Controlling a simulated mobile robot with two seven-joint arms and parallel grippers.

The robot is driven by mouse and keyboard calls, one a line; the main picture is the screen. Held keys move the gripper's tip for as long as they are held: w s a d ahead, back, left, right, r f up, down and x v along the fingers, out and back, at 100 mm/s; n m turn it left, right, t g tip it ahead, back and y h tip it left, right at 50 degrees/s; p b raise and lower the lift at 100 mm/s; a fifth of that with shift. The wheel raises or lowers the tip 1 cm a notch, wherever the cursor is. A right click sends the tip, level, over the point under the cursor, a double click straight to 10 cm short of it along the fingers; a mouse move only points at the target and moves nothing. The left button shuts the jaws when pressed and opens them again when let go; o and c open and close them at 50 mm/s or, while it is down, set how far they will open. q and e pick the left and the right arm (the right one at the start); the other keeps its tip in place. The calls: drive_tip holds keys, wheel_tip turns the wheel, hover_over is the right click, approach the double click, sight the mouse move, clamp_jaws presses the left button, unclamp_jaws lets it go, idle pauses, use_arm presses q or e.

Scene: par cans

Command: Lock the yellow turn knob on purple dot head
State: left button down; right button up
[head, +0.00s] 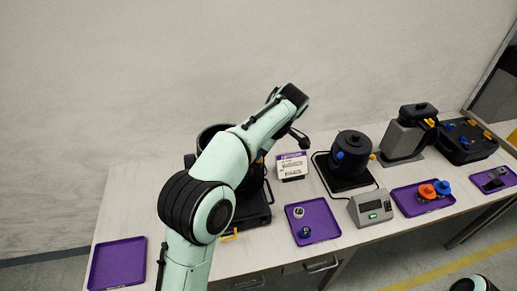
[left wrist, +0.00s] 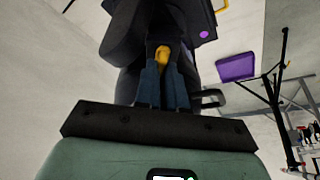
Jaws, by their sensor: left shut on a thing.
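The purple-dot head is a black lamp body, seen in the head view (head: 213,132) at the left of the bench and largely hidden behind my left arm. In the left wrist view its dark housing fills the top, and a purple dot (left wrist: 204,34) shows on it. The yellow turn knob (left wrist: 162,53) shows between the blue fingertips of my left gripper (left wrist: 163,76), which is shut on it. The knob's turn position cannot be told. In the head view my left gripper is hidden by the arm. My right gripper is out of view.
A small sign (head: 292,166) stands right of the head. A second black head (head: 351,153) sits farther right. Purple trays (head: 118,265) lie along the bench, one holding small parts (head: 325,225).

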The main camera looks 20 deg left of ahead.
use_arm(q)
drive_tip(key=shift+n, duration=0.6)
drive_tip(key=shift+g, duration=0.3)
drive_tip(key=c, duration=1.2)
unclamp_jaws()
drive_tip(key=shift+r, duration=0.1)
